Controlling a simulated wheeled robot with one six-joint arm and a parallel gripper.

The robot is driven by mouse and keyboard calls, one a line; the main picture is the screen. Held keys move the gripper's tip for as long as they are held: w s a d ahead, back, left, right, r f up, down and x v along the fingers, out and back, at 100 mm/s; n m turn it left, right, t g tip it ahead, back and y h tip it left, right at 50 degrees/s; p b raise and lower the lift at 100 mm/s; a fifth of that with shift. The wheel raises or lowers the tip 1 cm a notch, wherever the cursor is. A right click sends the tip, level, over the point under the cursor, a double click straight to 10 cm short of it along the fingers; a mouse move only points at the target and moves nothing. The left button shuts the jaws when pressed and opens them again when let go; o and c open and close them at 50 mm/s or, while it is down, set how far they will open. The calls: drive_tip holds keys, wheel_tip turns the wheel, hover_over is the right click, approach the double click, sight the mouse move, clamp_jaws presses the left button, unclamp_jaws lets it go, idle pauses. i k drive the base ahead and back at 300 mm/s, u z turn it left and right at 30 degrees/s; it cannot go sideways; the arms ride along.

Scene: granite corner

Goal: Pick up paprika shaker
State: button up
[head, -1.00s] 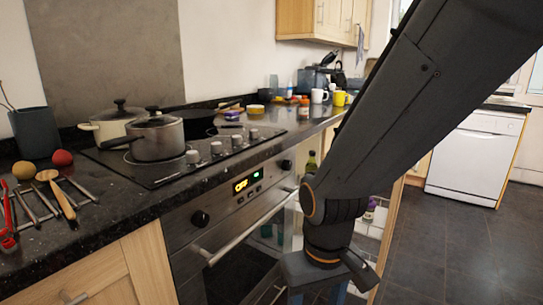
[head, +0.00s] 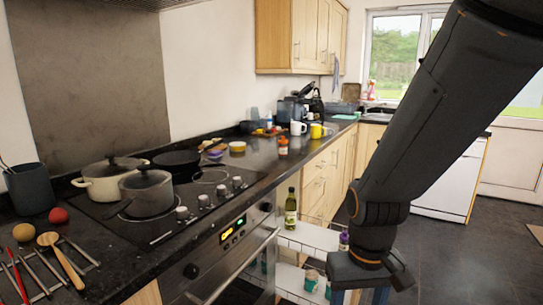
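A small jar with a red-orange band (head: 283,146) stands on the counter beyond the hob and may be the paprika shaker; its label is too small to read. More small containers (head: 311,280) stand in the pull-out rack below the counter, and I cannot read them either. My gripper (head: 362,292) hangs from the wrist at the lower right, in front of the rack and apart from the counter jar. The lower frame edge cuts off its fingertips, so I cannot see whether it is open or holds anything.
The pull-out rack (head: 305,236) juts out beside the oven (head: 240,262), with an oil bottle (head: 291,209) on its upper level. Pots (head: 147,192) stand on the hob. Mugs (head: 316,131) stand farther along the counter. Dark floor is clear at right.

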sight(283, 148)
drive_tip(key=u, duration=0.05)
drive_tip(key=i, duration=1.35)
drive_tip(key=z, duration=0.5)
